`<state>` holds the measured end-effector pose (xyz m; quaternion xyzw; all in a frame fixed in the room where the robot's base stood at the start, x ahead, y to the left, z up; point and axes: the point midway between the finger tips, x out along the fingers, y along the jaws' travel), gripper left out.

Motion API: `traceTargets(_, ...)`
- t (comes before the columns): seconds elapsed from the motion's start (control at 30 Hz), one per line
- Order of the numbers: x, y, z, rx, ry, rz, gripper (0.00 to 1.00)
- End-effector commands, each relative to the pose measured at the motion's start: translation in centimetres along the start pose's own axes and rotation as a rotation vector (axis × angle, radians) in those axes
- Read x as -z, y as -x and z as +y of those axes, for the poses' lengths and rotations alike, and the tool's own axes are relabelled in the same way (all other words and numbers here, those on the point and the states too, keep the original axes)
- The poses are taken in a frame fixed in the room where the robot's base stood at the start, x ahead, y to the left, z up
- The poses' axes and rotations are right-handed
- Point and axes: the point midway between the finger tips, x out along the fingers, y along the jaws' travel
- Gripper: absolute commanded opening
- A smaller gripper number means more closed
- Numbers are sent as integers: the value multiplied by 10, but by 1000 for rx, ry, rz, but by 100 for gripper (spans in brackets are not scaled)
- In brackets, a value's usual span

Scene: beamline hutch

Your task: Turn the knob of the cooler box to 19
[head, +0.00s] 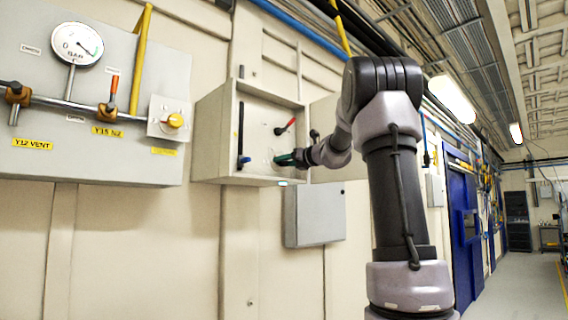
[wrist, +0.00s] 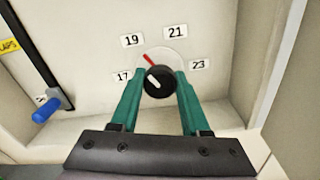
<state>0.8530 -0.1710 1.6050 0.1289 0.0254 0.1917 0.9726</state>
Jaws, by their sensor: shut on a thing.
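The cooler box (head: 212,136) is an open pale wall box in the head view. Its black round knob (wrist: 158,84) shows in the wrist view on a pale disc, with labels 17 (wrist: 122,77), 19 (wrist: 132,41), 21 (wrist: 176,31) and 23 (wrist: 199,64) around it. A red mark (wrist: 150,60) at the knob's upper left points toward 19. A white mark on the knob's face slants to the upper left. My gripper (wrist: 158,78) has its green fingers shut on the knob from both sides. In the head view my gripper (head: 285,159) reaches into the box, largely hiding the knob.
The box's side walls are close around. A grey panel with a gauge (head: 77,45) and yellow knob (head: 175,121) is to the left.

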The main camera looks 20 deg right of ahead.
Motion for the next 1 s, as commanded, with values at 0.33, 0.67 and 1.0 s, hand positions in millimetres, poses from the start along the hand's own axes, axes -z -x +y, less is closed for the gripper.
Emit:
traceTargets(0.33, 0, 0, -1, 1, 1, 1, 76)
traceTargets(0.67, -1, 8, 0, 2, 3, -1, 76)
traceTargets(1.0, -1, 72, 0, 2, 1, -2, 76)
